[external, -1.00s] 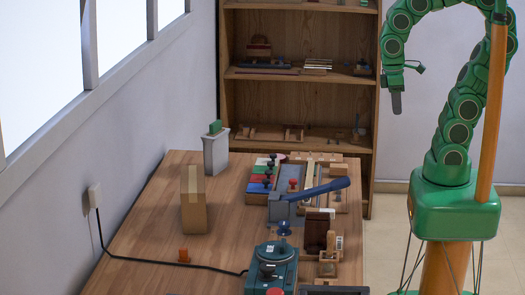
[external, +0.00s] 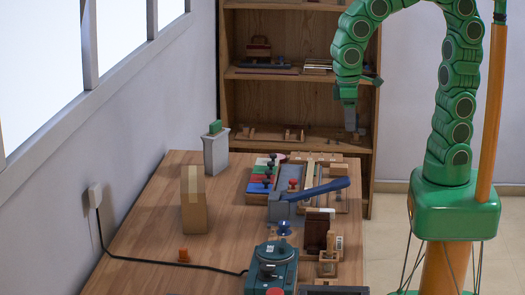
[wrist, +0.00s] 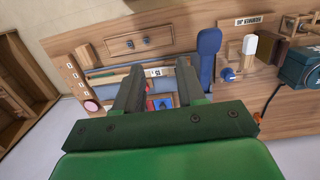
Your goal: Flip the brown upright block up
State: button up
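A dark brown upright block (external: 316,232) stands near the table's right edge, in front of the blue lever. My gripper (external: 352,131) hangs in the air beyond the table's far right corner, pointing down, well above and away from the block. In the wrist view its two grey fingers (wrist: 160,88) are apart with nothing held between them.
A blue lever (external: 320,189) rises from a grey base beside colored blocks. A teal device (external: 271,265) stands at the front. A cardboard-colored box (external: 194,200) and a grey bin (external: 215,153) stand on the left. A wooden shelf (external: 299,105) is behind. The table's left middle is mostly clear.

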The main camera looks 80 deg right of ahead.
jog(key=w+a+f, duration=0.3)
jog(key=w+a, duration=0.3)
jog(key=a, duration=0.6)
jog(key=t, duration=0.1)
send_over(318, 213)
notch_tip(318, 213, down, 5)
jog(key=shift+r, duration=0.15)
jog(key=shift+f, duration=3.85)
grip_shut()
